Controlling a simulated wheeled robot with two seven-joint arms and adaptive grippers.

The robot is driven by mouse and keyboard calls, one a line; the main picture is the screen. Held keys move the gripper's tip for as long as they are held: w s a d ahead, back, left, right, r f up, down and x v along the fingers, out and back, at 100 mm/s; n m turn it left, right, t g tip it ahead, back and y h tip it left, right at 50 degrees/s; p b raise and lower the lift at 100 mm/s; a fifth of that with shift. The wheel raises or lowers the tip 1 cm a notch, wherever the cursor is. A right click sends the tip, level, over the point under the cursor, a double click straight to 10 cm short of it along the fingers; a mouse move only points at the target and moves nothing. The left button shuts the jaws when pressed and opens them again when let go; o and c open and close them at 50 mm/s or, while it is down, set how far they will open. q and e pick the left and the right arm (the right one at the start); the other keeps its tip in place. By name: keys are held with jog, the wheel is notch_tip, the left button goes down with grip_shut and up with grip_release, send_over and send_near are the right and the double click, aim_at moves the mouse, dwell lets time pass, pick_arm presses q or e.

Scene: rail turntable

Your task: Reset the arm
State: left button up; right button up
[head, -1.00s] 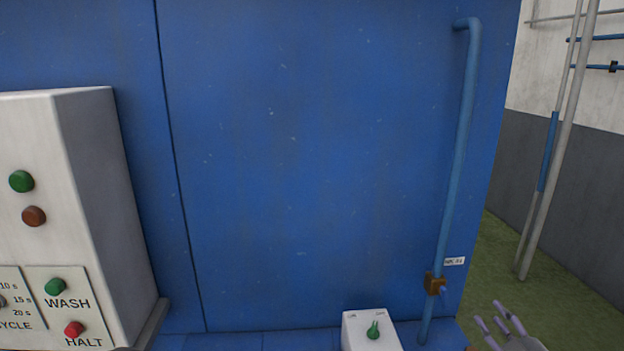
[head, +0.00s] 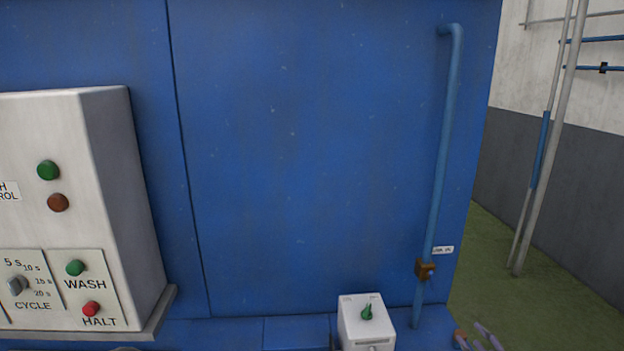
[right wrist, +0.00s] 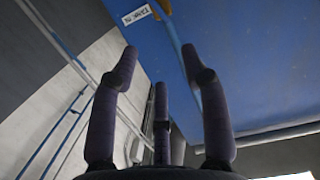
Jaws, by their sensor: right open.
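My right gripper (head: 478,337) shows at the bottom edge of the head view, right of the blue pipe (head: 445,140). Its pale purple fingers are partly cut off by the frame. In the right wrist view my right gripper (right wrist: 160,62) has its three fingers spread, with nothing between them. The pipe's brown valve (head: 425,269) is up and left of the gripper, apart from it. My left gripper is in neither view.
A white control box (head: 105,200) with green, brown and red buttons stands at left on the blue wall (head: 310,160). A small white box (head: 367,325) with a green knob is at bottom centre. Grey poles (head: 555,140) stand at right; green floor (head: 490,270) there is open.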

jog(key=s+a+f+m+g+y, duration=0.1)
jog(key=s+a+f+g, duration=0.2)
jog(key=f, duration=0.6)
jog(key=a+f+m+g, duration=0.2)
jog(key=a+f, duration=0.3)
jog(key=f, duration=0.4)
jog(key=s+a+f+m+g+y, duration=0.1)
jog(key=s+a+f+g, duration=0.2)
jog(key=f, duration=0.6)
jog(key=s+a+f+m+g+y, duration=0.1)
jog(key=s+a+f+g, duration=0.3)
jog(key=s+a+f, duration=0.5)
jog(key=s+a+f+g, duration=0.4)
jog(key=s+a+f, duration=0.25)
jog(key=s, duration=0.55)
notch_tip(320, 180, down, 6)
jog(key=w+a+b, duration=0.1)
jog(key=w+b, duration=0.2)
jog(key=b, duration=0.4)
jog(key=shift+a+r+n+b, duration=0.15)
jog(key=shift+a+n+b, duration=0.15)
jog(key=shift+a+b, duration=0.1)
